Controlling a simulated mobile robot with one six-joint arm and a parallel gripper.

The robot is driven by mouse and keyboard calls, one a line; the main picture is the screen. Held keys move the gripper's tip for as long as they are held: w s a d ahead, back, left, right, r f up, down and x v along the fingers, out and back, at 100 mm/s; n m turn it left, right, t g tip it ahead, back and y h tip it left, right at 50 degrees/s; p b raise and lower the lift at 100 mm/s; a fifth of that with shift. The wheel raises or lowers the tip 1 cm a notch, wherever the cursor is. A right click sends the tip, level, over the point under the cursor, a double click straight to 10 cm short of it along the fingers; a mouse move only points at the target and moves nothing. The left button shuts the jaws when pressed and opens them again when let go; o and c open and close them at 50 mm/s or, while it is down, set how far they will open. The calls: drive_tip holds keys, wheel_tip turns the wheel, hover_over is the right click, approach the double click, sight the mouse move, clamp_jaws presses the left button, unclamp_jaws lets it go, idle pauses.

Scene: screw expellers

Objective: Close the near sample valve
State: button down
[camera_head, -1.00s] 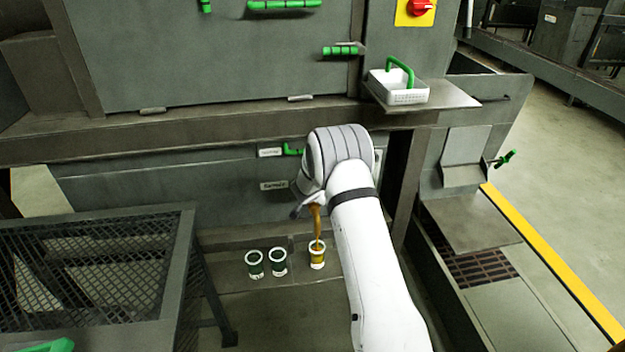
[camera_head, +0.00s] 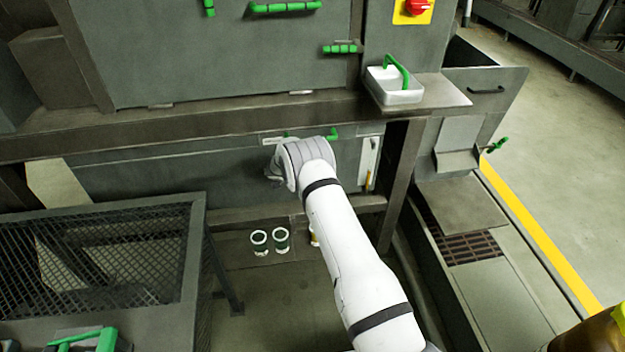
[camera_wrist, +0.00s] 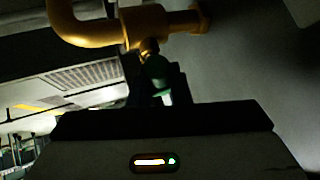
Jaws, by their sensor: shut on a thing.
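The sample valve shows in the wrist view as a brass pipe (camera_wrist: 145,25) with a small green handle (camera_wrist: 157,68) below it. My gripper (camera_wrist: 165,92) is shut on the green handle; its fingers are dark and partly hidden. In the head view, my gripper (camera_head: 273,172) is mostly hidden by my wrist, at the front of the machine's lower panel. A third cup (camera_head: 314,240) is mostly behind my arm. Any oil stream is hidden here.
A green lever (camera_head: 332,134) is on the panel to the right of my wrist. A mesh-topped frame (camera_head: 150,312) stands at left.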

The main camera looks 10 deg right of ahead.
drive_tip(key=m+g+b, duration=0.1)
drive_tip(key=m+b, duration=0.1)
drive_tip(key=shift+w+a+f+h+b, duration=0.1)
drive_tip(key=shift+w+f+h+b, duration=0.05)
drive_tip(key=shift+h+b, duration=0.25)
drive_tip(key=shift+r+m+g+b, duration=0.2)
drive_tip(key=shift+m+g+b, duration=0.5)
drive_tip(key=shift+g+b, duration=0.15)
drive_tip(key=shift+r, duration=0.1)
drive_tip(key=c, duration=1.4)
unclamp_jaws()
drive_tip(key=shift+o, duration=0.2)
drive_tip(key=v, duration=0.7)
drive_tip(key=shift+a, duration=0.3)
